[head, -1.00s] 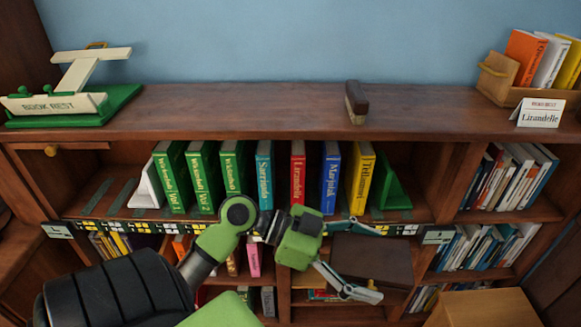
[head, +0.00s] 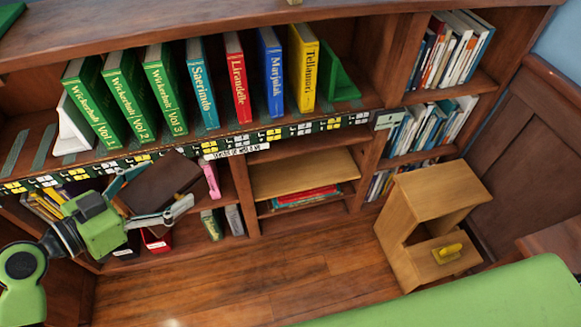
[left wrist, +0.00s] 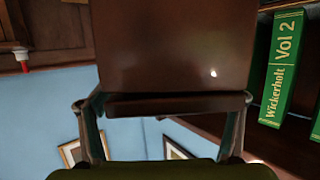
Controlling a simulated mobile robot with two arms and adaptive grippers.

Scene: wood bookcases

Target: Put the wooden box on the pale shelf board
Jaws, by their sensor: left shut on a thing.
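The wooden box (head: 160,183) is dark brown and tilted, held in front of the lower shelves at the left of the head view. My left gripper (head: 168,187) is shut on it, with one finger along each side. In the left wrist view the box (left wrist: 175,45) fills the upper middle between the fingers. The pale shelf board (head: 305,172) lies in the lower middle bay, to the right of the box and apart from it. Its top is bare. My right gripper is not in view.
Red and other flat books (head: 303,196) lie beneath the pale board. A wooden step stool (head: 430,195) with a yellow object stands right of that bay. Upright books (head: 237,80) fill the shelf above. A pink book (head: 212,182) is close to the box. The floor in front is clear.

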